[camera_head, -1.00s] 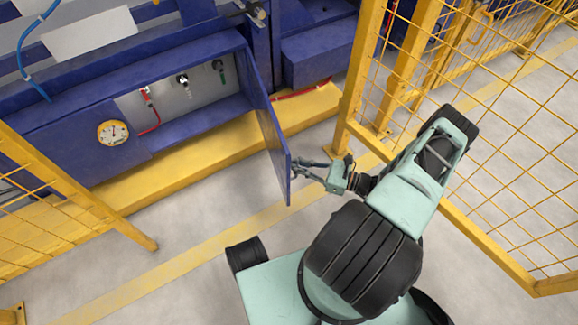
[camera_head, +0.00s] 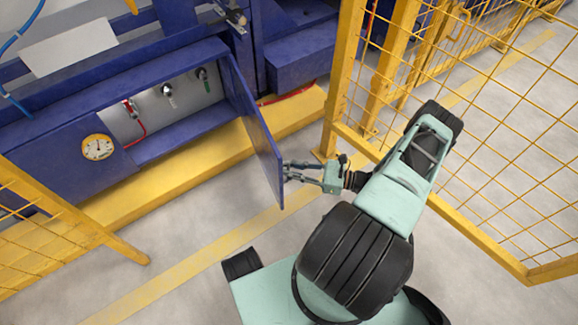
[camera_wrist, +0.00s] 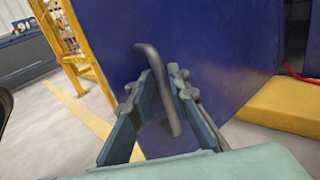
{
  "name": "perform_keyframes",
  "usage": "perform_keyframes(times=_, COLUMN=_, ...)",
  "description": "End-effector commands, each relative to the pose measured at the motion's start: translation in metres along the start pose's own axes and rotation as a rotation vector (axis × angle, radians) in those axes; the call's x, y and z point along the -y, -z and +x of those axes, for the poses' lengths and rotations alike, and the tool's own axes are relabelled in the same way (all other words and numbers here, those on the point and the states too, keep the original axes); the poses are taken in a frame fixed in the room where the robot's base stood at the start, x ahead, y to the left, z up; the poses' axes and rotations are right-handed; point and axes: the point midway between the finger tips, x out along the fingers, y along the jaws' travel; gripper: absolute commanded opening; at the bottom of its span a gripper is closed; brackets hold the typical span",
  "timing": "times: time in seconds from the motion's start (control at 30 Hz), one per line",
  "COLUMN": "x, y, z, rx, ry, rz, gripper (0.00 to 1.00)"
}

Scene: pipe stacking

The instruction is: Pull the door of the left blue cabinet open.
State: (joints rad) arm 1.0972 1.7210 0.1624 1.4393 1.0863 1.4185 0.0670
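The blue cabinet (camera_head: 65,160) on the left has a gauge on its front. Its blue door (camera_head: 255,135) stands swung out, roughly square to the front, with the opening uncovered. In the wrist view the door (camera_wrist: 225,60) fills the middle, with a grey bar handle (camera_wrist: 168,105) on its face. My gripper (camera_head: 290,172) is at the door's free edge, on its right side. In the wrist view my gripper (camera_wrist: 163,78) has one finger on each side of the handle, closed in around it. Exact finger contact is hard to see.
Inside the cabinet are valves (camera_head: 168,90) and a red hose. A yellow step (camera_head: 200,155) runs along the cabinet base. Yellow mesh fences stand at the right (camera_head: 470,130) and lower left (camera_head: 60,220). Grey floor (camera_head: 190,215) is clear in front of the door.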

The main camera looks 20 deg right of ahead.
Motion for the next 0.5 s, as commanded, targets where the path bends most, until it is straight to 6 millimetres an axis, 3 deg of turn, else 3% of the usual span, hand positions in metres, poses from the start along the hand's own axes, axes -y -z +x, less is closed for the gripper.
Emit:
perform_keyframes(times=0.27, x=0.003, y=-0.001, z=-0.005, rx=0.000, ry=0.004, rz=-0.006, gripper=0.16)
perform_keyframes(times=0.5, x=0.003, y=0.000, z=-0.044, rx=-0.002, ry=0.005, rz=-0.006, gripper=0.16)
